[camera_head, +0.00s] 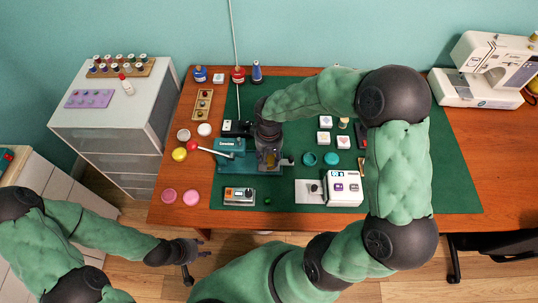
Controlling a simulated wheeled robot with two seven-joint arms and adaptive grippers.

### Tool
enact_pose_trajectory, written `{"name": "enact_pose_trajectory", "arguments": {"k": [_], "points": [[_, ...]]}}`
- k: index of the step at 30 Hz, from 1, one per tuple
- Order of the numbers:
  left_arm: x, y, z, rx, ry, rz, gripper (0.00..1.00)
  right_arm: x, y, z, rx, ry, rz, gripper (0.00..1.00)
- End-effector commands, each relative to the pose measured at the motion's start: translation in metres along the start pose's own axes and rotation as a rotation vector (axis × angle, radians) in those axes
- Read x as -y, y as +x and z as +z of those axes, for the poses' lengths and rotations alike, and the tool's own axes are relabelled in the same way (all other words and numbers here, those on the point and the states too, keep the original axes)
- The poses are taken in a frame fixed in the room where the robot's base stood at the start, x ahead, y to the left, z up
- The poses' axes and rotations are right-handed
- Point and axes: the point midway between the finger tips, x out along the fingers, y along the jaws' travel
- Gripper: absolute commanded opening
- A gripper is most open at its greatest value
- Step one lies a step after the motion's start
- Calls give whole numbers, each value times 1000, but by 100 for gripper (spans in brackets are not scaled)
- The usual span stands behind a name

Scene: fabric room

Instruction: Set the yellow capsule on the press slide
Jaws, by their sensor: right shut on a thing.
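My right gripper (269,160) points down over the right part of the teal press (229,148). It is shut on a small amber-yellow thing (268,157), which looks like the yellow capsule; fingers hide most of it. The press slide is hidden behind the gripper, so I cannot tell whether the held thing touches it. The press has a lever with a red knob (193,144) at its left. A yellow round piece (180,154) lies on the wood left of the press. My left gripper (196,250) is low, in front of the table; its fingers are too small to read.
White discs (204,129) and pink discs (191,197) lie on the wood at the left. On the green mat (420,185) are teal rings (309,158), white tiles (343,142), a white device (344,188) and a grey device (240,196). A sewing machine (490,70) stands at right.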

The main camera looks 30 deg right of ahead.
Motion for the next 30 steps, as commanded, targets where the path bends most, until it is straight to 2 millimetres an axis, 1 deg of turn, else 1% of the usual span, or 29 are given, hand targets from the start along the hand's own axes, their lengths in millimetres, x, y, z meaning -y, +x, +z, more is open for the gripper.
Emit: {"name": "enact_pose_trajectory", "arguments": {"k": [4, 5, 6, 17, 30], "points": [[1, 2, 0, 0, 0, 0, 40, 0, 3, 0, 0, 0, 0, 31], [1, 2, 0, 0, 0, 0, 40, 0, 3, 0, 0, 0, 0, 54], [1, 2, 0, 0, 0, 0, 40, 0, 2, 0, 0, 0, 0, 56], [0, 0, 0, 0, 0, 0, 40, 0, 0, 0, 0, 0, 0, 56], [-8, -21, 1, 0, 0, 0, 40, 0, -28, 0, 0, 0, 1, 56]]}}
